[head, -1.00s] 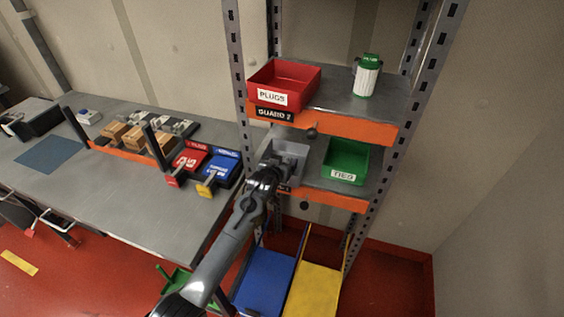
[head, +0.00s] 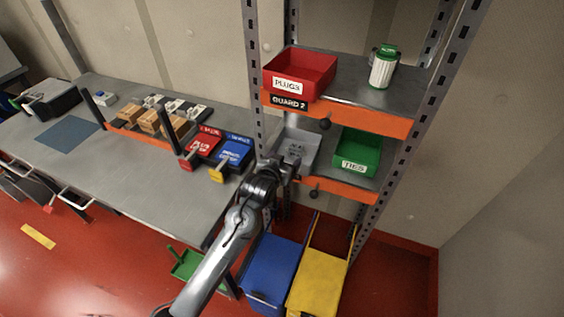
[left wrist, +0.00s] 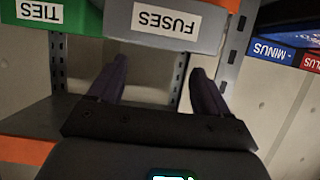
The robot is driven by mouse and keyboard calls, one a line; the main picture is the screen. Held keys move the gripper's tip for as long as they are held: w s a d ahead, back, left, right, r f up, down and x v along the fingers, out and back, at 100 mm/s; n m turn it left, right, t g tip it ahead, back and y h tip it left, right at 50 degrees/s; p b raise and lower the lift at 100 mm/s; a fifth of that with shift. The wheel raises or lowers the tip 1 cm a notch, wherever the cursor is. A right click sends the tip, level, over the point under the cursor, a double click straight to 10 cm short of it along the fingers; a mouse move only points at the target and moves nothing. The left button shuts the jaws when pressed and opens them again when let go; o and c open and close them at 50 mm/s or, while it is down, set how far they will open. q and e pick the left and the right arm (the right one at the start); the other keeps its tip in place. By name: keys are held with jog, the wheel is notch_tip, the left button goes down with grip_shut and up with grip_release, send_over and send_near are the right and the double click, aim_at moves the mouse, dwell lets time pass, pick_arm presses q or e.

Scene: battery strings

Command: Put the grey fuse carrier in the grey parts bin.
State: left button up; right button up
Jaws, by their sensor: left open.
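The grey parts bin (head: 313,150) stands on the middle rack shelf, left of the green bin. Its front, labelled FUSES upside down, shows at the top of the left wrist view (left wrist: 225,38). A darker grey shape (head: 295,148) shows inside the bin in the head view; it looks like the grey fuse carrier, but it is too small to be sure. My left gripper (head: 284,168) is in front of the bin, at its lower left. In the left wrist view its fingers (left wrist: 157,80) are apart with nothing between them. My right gripper is not in view.
The green TIES bin (head: 358,152) stands right of the grey bin. A red PLUGS bin (head: 300,72) and a green-white canister (head: 383,68) are on the shelf above. Rack uprights flank the shelves. Blue (head: 272,268) and yellow (head: 318,280) bins are below. A workbench (head: 150,190) stands left.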

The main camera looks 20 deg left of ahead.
pick_arm(q)
jog(key=s+d+f+m+g+h, duration=0.15)
jog(key=s+f, duration=0.35)
jog(key=s, duration=0.5)
jog(key=s+f+g+y, duration=0.1)
jog(key=s+f+g, duration=0.3)
jog(key=s, duration=0.5)
jog(key=s+f+g, duration=0.2)
jog(key=s, duration=0.9)
jog(key=s+f+m+g, duration=0.1)
jog(key=s+f+g, duration=0.1)
jog(key=s, duration=1)
jog(key=shift+g+h, duration=0.25)
notch_tip(320, 180, up, 23)
jog(key=p, duration=2.3)
